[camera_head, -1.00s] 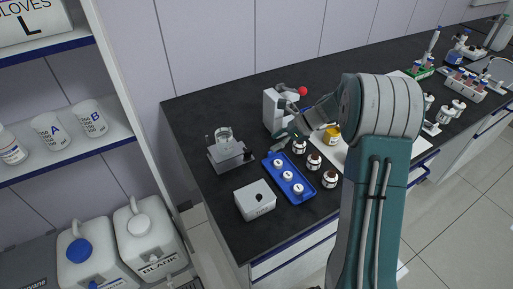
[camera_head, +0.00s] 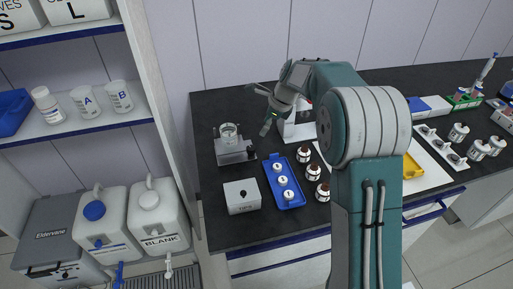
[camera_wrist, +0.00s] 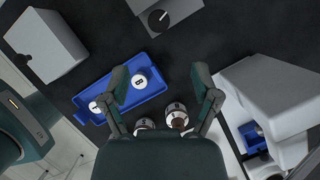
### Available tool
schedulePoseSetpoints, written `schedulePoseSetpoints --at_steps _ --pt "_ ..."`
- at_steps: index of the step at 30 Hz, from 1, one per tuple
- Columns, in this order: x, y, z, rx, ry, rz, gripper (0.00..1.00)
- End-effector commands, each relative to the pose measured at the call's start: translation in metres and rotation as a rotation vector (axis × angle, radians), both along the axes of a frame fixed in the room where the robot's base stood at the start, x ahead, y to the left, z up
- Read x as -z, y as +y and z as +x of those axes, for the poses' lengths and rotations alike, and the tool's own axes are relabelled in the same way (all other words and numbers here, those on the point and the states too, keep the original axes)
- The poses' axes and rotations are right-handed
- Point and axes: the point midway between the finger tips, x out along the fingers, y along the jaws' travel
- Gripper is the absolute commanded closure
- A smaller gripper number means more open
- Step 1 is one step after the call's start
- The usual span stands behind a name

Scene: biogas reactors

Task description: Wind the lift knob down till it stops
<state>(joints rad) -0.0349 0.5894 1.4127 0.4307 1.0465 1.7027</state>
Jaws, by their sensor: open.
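The lift is most likely the grey stand (camera_head: 233,150) with a glass beaker (camera_head: 229,131) on top, at the left of the dark bench in the head view. A small dark knob (camera_head: 251,153) shows on its right side. My gripper (camera_head: 262,108) is open and empty above the bench, behind and to the right of the stand and apart from the knob.
A blue tray (camera_head: 283,180) with several white-capped vials lies in front of the stand. A grey box (camera_head: 241,196) sits to its left, dark-capped bottles (camera_head: 313,172) to its right. Shelves are at left.

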Motion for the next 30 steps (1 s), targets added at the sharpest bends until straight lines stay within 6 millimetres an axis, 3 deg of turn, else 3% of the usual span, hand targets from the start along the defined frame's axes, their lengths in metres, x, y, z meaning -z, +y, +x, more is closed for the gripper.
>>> schedulePoseSetpoints --at_steps 5,18,30 --pt "0.016 0.008 0.002 -0.002 0.003 -0.002 0.21" --pt "0.087 0.032 0.01 -0.002 0.003 0.002 0.21" --pt "0.1 0.04 0.012 -0.001 0.001 0.0 0.21"
